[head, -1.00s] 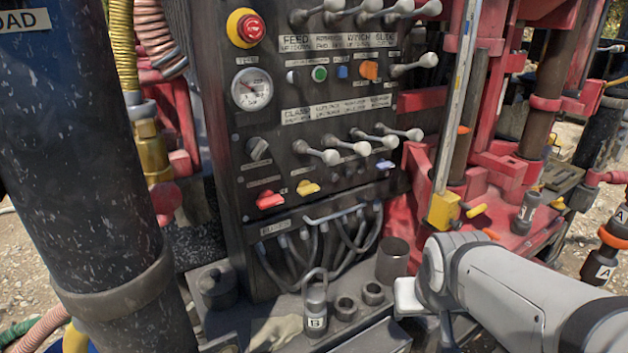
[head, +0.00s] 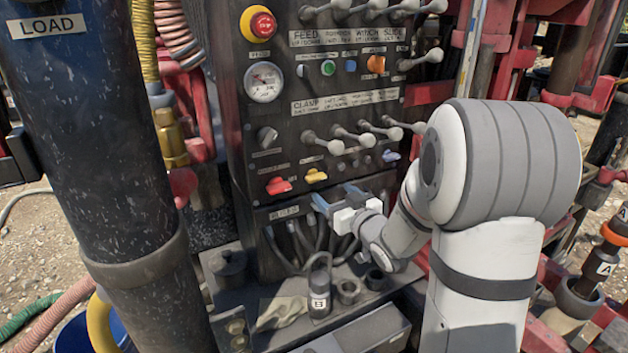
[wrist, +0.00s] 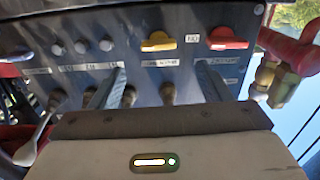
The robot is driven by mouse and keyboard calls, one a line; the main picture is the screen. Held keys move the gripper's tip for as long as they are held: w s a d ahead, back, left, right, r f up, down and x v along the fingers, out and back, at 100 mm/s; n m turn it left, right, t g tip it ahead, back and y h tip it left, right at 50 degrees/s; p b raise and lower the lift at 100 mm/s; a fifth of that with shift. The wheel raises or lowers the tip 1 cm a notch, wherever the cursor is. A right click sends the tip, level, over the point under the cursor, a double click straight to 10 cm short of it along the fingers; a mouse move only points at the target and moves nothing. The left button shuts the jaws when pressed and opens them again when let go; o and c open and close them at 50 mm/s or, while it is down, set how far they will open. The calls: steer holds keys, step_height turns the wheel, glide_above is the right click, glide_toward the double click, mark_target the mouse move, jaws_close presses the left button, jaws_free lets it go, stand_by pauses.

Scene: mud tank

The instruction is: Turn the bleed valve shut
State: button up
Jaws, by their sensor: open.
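The black control panel carries a red lever knob (head: 278,185), a yellow lever knob (head: 316,176) and a blue one (head: 390,155) in a row. I cannot read which is marked as the bleed valve. My gripper (head: 338,196) is open and empty, just below and right of the yellow knob, with its fingers toward the panel. In the wrist view, which is upside down, the yellow knob (wrist: 159,42) and red knob (wrist: 228,39) sit beyond my open gripper (wrist: 158,86). No finger visibly touches a knob.
Grey ball-ended levers (head: 335,146) stick out above the coloured knobs. Black hoses (head: 300,240) bunch below my gripper. A padlock-like weight (head: 319,295) stands on the ledge. A thick dark LOAD column (head: 110,150) stands at left.

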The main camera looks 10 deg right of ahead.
mark_target(318, 179)
steer(key=p+x, duration=0.2)
steer(key=x, duration=0.6)
steer(key=shift+d+r, duration=0.1)
steer(key=c, duration=1)
